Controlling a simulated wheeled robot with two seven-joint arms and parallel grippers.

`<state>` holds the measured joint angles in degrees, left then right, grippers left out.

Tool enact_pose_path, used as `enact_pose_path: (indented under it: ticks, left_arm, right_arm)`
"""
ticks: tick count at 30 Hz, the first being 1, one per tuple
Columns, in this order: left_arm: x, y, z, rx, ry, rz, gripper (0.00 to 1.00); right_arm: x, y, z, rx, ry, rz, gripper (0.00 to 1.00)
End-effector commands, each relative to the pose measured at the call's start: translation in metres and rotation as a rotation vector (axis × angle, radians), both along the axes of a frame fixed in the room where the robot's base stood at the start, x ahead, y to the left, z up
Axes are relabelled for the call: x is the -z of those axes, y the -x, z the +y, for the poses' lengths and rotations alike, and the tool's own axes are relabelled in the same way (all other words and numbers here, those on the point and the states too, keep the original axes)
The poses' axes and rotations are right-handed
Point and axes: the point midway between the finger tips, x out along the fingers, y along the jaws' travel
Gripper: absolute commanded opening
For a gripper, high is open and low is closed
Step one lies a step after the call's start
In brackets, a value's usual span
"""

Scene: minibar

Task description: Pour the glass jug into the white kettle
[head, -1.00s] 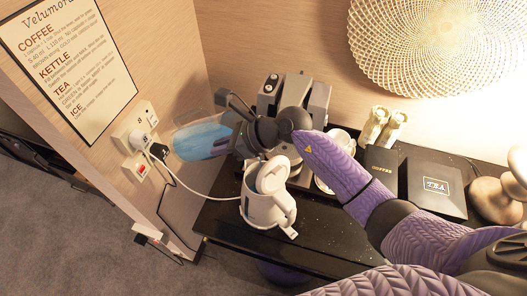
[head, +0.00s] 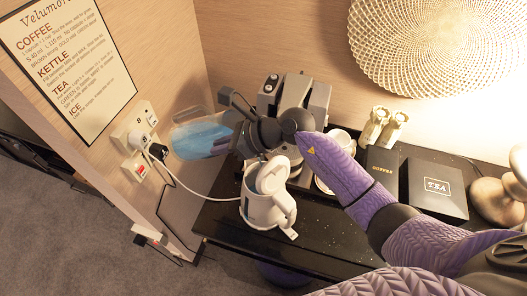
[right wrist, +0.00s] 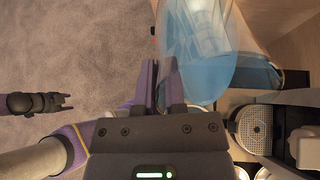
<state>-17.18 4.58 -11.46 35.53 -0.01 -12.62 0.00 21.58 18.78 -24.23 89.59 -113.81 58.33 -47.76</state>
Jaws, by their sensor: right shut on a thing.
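The glass jug (head: 198,138) holds blue-tinted water and hangs in the air left of the coffee machine, near the wall sockets. My right gripper (head: 232,122) is shut on the jug at its right side; the exact grip is partly hidden. In the right wrist view the jug (right wrist: 215,55) lies beside the right fingers (right wrist: 161,85), with water inside. The white kettle (head: 262,208) stands upright on the dark counter, below and right of the jug, its lid seeming raised. My left gripper (right wrist: 62,102) shows small over the carpet in the right wrist view, apart from both; its jaws are unclear.
The coffee machine (head: 300,100) stands behind the kettle. A white cord runs from the wall sockets (head: 138,133) to the kettle. A coffee box (head: 382,164) and tea box (head: 436,187) are at the right. The front counter (head: 318,236) is clear right of the kettle.

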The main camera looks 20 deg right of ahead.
Motion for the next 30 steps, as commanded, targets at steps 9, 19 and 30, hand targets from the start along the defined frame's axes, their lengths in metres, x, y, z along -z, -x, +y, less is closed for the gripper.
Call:
enact_pose_path:
  ticks: [9, 19, 30]
  left_arm:
    - [0.0014, 0.0, -0.0001, 0.0, 0.0, 0.0, 0.59]
    - [0.0028, 0.0001, 0.0, 0.0, 0.0, 0.0, 0.59]
    - [0.0044, 0.0, -0.0001, 0.0, 0.0, 0.0, 0.59]
  right_arm:
    - [-0.0024, -0.0005, -0.0002, 0.0, -0.013, -0.01, 0.0]
    - [-0.0027, -0.0003, -0.0001, -0.001, -0.021, -0.015, 0.0]
    - [-0.0033, -0.0001, -0.0004, -0.001, -0.03, -0.02, 0.0]
